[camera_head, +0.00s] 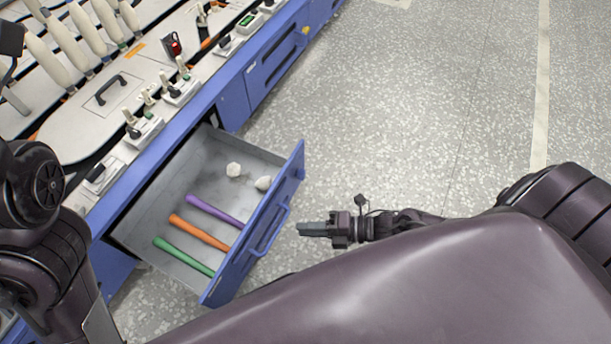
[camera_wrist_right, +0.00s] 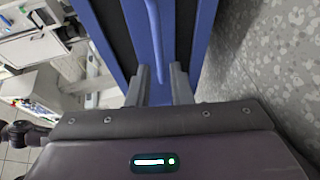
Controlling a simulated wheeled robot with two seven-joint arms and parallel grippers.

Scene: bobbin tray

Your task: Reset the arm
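My right gripper (camera_head: 303,229) is to the right of the open blue drawer's front, apart from its handle (camera_head: 270,228). In the right wrist view its two fingers (camera_wrist_right: 160,72) stand apart with nothing held between them. The blue drawer front and handle bar (camera_wrist_right: 156,35) show beyond the fingers. My left arm stands at the left edge of the head view; its gripper is not visible there.
The drawer (camera_head: 155,195) is pulled out of the blue machine. It holds a purple bobbin (camera_head: 215,211), an orange bobbin (camera_head: 198,232), a green bobbin (camera_head: 183,257) and two whitish pieces (camera_head: 234,170). The speckled floor (camera_head: 420,110) to the right is clear.

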